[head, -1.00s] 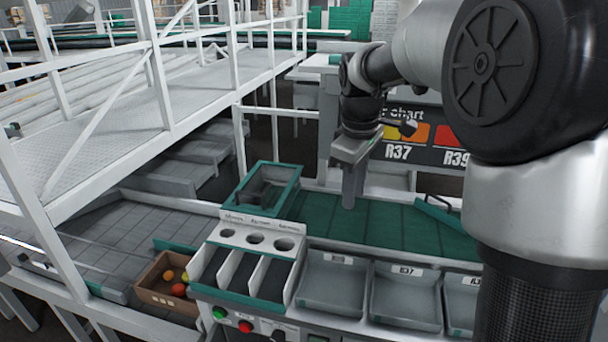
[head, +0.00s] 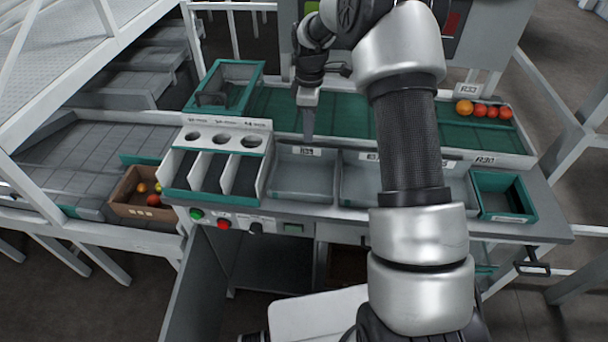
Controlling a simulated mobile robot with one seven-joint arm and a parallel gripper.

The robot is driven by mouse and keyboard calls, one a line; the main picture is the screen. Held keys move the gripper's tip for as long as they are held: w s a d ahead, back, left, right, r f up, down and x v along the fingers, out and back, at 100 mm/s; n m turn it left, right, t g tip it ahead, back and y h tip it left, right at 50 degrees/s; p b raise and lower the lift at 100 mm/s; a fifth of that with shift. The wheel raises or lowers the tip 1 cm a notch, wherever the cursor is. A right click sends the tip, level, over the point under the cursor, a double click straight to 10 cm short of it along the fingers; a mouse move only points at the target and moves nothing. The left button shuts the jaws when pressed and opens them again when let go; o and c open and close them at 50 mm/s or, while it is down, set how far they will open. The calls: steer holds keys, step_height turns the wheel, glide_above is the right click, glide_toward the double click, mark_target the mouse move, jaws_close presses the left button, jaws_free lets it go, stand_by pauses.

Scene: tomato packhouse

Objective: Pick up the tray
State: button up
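Several trays are in view, and I cannot tell which one the task means. Grey trays are set in a row along the bench front: one labelled R39 (head: 303,184), and another (head: 352,184) to its right, partly hidden by my arm. An empty grey tray with a green rim (head: 506,216) sits at the bench's right end. My gripper (head: 309,138) points down near the back edge of the R39 tray, over the green belt's front edge. It is seen edge-on, so its opening does not show. I see nothing held in it.
A brown box (head: 117,205) with several tomatoes stands at left, beside a sorting unit with three holes (head: 223,140). A green-framed bin (head: 245,100) stands behind. Several tomatoes (head: 485,111) lie at the green belt's (head: 350,110) right end. A handle (head: 532,268) sticks out front right.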

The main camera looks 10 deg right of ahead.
mark_target(307, 147)
steer(key=f, duration=0.7)
steer(key=shift+w+a+f+p, duration=0.15)
steer(key=shift+w+a+p, duration=0.05)
steer(key=shift+a+p, duration=0.1)
steer(key=shift+c, duration=0.3)
jaws_close()
stand_by(0.9)
